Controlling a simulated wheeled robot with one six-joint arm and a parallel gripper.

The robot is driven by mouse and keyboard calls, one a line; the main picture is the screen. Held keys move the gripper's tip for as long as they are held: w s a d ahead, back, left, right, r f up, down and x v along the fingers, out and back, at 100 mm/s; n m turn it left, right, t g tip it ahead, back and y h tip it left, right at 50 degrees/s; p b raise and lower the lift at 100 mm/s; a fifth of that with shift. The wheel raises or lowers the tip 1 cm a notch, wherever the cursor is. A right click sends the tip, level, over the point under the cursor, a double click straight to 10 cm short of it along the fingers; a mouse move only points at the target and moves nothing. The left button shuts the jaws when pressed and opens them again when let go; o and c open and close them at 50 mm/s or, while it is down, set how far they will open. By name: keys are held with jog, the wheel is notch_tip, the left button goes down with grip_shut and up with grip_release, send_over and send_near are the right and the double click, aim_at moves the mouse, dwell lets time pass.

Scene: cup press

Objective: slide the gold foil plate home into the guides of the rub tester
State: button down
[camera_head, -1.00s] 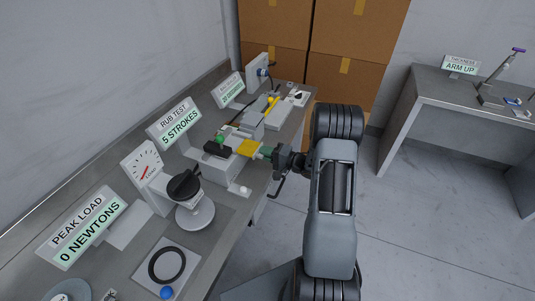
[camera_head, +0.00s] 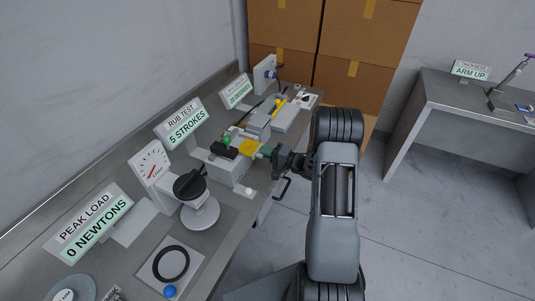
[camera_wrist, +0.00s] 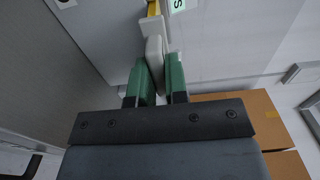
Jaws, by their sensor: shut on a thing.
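The gold foil plate (camera_head: 247,146) lies on top of the grey rub tester (camera_head: 222,167), beside its black block (camera_head: 223,149). My gripper (camera_head: 266,151) is at the plate's right end, with green fingers shut on its pale end tab. In the wrist view the tab (camera_wrist: 154,58) sits between the two green fingers, and a thin gold edge of the plate (camera_wrist: 153,8) shows beyond it. The guides are too small to make out, so I cannot tell how deep the plate sits in them.
A green button (camera_head: 227,140) is on the tester's far side. A white knob (camera_head: 248,191) stands at the bench's front edge. A dial gauge (camera_head: 152,167) and a round grey stand (camera_head: 200,213) are nearer. Another device with a yellow part (camera_head: 280,104) stands beyond.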

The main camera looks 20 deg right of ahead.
aim_at(257, 149)
jog(key=shift+x, duration=1.7)
jog(key=c, duration=1.1)
grip_release()
jog(key=shift+o, duration=0.2)
jog(key=shift+s+d, duration=0.1)
jog(key=b+v, duration=0.2)
jog(key=v, duration=1.1)
jog(key=shift+s+d, duration=0.2)
jog(key=shift+s, duration=0.05)
